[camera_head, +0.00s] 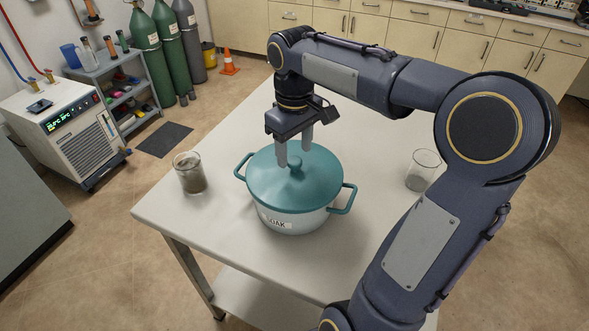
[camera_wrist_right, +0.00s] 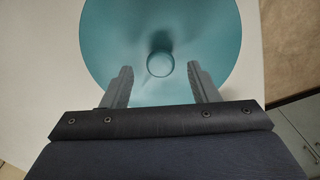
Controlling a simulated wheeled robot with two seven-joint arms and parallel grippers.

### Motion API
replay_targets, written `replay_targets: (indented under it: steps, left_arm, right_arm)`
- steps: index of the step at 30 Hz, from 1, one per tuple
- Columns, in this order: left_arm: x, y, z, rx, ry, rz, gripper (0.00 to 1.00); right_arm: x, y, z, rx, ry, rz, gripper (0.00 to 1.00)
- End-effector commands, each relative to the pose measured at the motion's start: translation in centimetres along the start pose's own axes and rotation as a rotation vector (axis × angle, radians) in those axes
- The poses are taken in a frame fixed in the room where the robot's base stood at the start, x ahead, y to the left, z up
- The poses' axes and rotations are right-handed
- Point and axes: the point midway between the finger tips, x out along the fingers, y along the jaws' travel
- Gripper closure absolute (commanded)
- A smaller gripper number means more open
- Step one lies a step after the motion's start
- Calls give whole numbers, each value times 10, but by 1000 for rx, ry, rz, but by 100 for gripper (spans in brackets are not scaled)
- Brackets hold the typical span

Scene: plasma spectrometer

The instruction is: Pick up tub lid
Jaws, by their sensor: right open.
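The tub (camera_head: 291,219) is a pale round pot with a SOAK label and teal side handles, standing on the table. The teal tub lid (camera_head: 318,172) sits on it with a round knob (camera_head: 296,163) at its middle. My right gripper (camera_head: 295,155) is open above the lid, fingers pointing down close to the knob. In the right wrist view the lid (camera_wrist_right: 110,45) fills the upper middle. The knob (camera_wrist_right: 160,64) lies just beyond and between the open fingertips (camera_wrist_right: 160,70), with nothing gripped. My left gripper is not in view.
On the table (camera_head: 190,225), a glass beaker with dark contents (camera_head: 189,173) stands left of the tub. The table's front left is clear.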

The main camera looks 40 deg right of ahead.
Motion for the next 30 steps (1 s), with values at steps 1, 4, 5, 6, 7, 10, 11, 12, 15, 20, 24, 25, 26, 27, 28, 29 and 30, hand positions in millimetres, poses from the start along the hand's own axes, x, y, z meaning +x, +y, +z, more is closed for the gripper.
replay_targets:
  steps: [1,4,5,6,7,10,11,12,15,20,24,25,26,27,28,29,30]
  left_arm:
    - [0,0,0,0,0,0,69]
    - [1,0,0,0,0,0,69]
    - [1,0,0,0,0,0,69]
    - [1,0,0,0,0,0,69]
    - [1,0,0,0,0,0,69]
    - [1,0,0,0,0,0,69]
    - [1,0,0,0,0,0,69]
    - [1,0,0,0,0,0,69]
    - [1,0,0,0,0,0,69]
    - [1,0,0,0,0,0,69]
    - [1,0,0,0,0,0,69]
    - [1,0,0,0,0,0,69]
    - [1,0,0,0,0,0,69]
    - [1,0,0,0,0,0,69]
    - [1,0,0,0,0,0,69]
    - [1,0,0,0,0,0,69]
    - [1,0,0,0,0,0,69]
  right_arm:
    - [8,0,1,0,-3,0,46]
    - [18,0,0,0,-1,0,46]
    - [20,0,0,0,-1,0,46]
    - [21,0,0,0,0,0,46]
    - [22,0,0,0,0,0,46]
    - [22,0,0,0,1,0,46]
    - [22,0,0,0,1,0,46]
    - [22,0,0,0,1,0,46]
    - [22,0,0,0,1,0,57]
    - [21,0,0,0,1,0,78]
    - [21,0,0,0,1,0,94]
    - [21,0,0,0,1,0,94]
    - [21,0,0,0,1,0,94]
    - [21,0,0,0,1,0,94]
    - [21,0,0,0,1,0,94]
    - [21,0,0,0,1,0,94]
    - [21,0,0,0,1,0,94]
